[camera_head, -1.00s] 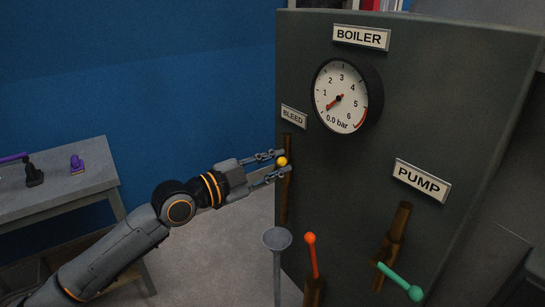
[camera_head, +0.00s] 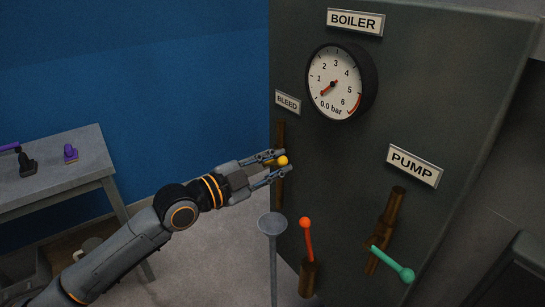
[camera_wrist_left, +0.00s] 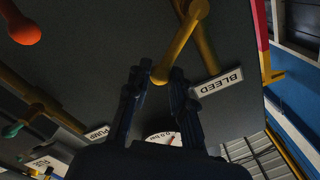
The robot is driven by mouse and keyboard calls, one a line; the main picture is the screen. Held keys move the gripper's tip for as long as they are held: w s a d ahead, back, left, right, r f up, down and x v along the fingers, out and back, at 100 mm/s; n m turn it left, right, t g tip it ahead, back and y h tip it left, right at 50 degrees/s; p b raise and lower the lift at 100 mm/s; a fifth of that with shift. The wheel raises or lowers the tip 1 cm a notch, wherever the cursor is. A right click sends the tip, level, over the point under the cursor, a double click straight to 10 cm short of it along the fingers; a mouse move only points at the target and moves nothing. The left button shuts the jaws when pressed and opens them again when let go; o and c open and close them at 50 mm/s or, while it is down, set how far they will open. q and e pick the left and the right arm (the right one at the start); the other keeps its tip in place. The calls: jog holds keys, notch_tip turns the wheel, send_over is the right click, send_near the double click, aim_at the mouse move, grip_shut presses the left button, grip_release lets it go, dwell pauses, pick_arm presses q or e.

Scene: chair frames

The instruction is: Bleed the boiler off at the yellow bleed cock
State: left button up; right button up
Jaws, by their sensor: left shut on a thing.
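The yellow bleed cock (camera_head: 283,161) sits under the BLEED label (camera_head: 287,102) on the boiler's left edge. In the head view its round yellow knob shows between the fingertips of my left gripper (camera_head: 277,165). My left gripper is shut on this lever. In the left wrist view the yellow lever (camera_wrist_left: 182,40) runs down to its end between my fingertips (camera_wrist_left: 158,82). The boiler gauge (camera_head: 336,82) has its red needle at the low end, with "0.0 bar" printed on it. My right gripper is not in view.
A grey funnel-topped stand (camera_head: 272,226) stands just below my gripper. A grey table (camera_head: 75,185) stands at the left.

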pick_arm(q)
jog(key=shift+f, duration=0.15)
jog(key=shift+s+d+f+b, duration=0.15)
jog(key=shift+s+f+b, duration=0.1)
jog(key=shift+f, duration=0.25)
jog(key=shift+s+d+f+b, duration=0.15)
jog(key=shift+f+b, duration=0.05)
jog(key=shift+f, duration=0.35)
jog(key=shift+o, duration=0.2)
jog(key=shift+s+d+f+b, duration=0.1)
jog(key=shift+s+f+b, duration=0.05)
jog(key=shift+f+b, duration=0.85)
jog(key=shift+f, duration=0.1)
jog(key=o, duration=0.9)
jog(key=shift+o, duration=0.2)
